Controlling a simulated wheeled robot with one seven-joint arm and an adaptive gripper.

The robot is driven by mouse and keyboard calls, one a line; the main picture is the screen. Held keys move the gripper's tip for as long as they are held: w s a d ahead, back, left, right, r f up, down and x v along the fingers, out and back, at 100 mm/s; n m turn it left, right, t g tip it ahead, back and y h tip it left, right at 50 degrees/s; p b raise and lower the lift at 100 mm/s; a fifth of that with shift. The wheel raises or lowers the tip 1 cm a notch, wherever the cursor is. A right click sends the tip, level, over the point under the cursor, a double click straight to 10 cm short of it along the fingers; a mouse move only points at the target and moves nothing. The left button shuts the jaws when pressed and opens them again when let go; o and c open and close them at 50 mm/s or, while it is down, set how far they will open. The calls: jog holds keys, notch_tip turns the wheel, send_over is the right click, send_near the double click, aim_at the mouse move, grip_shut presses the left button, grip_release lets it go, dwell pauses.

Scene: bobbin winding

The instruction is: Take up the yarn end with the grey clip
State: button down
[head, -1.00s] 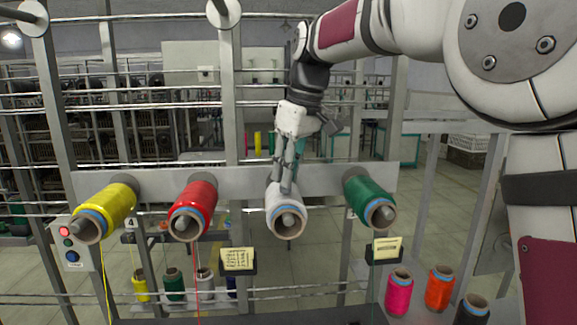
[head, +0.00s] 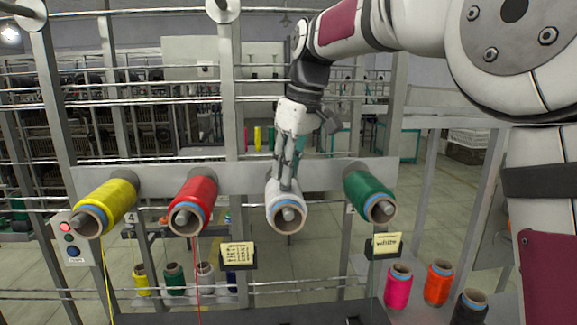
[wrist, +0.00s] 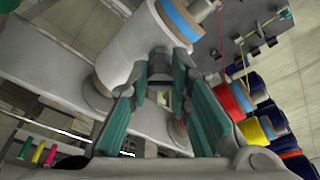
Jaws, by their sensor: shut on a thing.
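The white bobbin (head: 284,191) sits on its peg on the grey rail, between the red and green bobbins, and tilts toward the head camera. My gripper (head: 287,183) points down over it. In the wrist view my gripper (wrist: 167,72) has its green-padded fingers beside the white bobbin (wrist: 132,45), near its side. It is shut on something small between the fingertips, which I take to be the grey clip.
A yellow bobbin (head: 106,204), a red bobbin (head: 194,203) and a green bobbin (head: 369,194) sit along the same rail (head: 240,179). Yellow and red yarns hang down. Note cards (head: 238,254) stand below. Pink, orange and black spools (head: 399,290) stand at lower right.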

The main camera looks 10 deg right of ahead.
jog(key=shift+f, duration=0.1)
dwell(0.3)
jog(key=shift+r, duration=3)
